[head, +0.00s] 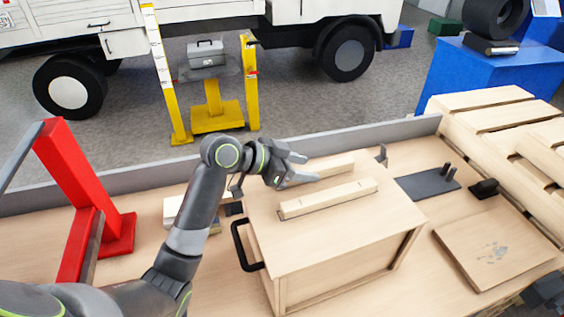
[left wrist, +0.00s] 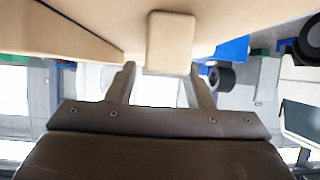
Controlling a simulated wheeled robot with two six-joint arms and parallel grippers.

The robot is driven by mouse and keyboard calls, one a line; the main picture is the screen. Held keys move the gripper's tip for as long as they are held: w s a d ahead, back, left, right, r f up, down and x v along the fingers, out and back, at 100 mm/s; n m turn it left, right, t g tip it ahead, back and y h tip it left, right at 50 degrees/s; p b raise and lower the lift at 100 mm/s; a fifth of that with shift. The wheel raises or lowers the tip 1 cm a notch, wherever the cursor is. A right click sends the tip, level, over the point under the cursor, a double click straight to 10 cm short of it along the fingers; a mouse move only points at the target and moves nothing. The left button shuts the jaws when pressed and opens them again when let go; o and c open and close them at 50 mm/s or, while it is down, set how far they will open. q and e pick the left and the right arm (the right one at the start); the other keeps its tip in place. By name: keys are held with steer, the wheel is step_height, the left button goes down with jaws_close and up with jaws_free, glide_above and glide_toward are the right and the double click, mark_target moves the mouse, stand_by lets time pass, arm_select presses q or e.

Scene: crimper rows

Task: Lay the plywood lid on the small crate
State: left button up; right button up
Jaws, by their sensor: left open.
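The small crate (head: 335,270) is a pale wooden box in the middle of the bench, with a black handle on its left side. The plywood lid (head: 345,235), a flat panel with two raised battens, lies over the crate's top, its edges roughly in line with the walls. My left gripper (head: 298,168) is open at the left ends of the battens. In the left wrist view a batten's end (left wrist: 171,42) shows ahead of and between the open fingertips (left wrist: 160,75). No gap between lid and crate shows.
A flat wooden board (head: 495,245) with a grey mark lies right of the crate. A dark plate with pegs (head: 428,184) and a small black block (head: 484,188) lie behind it. A red stand (head: 75,190) is at left. A grey ledge (head: 130,178) runs along the back.

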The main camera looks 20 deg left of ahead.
arm_select(q)
steer(key=b+v, duration=0.1)
steer(key=v, duration=0.9)
steer(key=shift+s+a+r+b, duration=0.15)
steer(key=shift+s+a+b, duration=0.1)
steer(key=shift+b, duration=0.1)
steer(key=shift+s+a+r, duration=0.1)
steer(key=shift+a+r, duration=0.05)
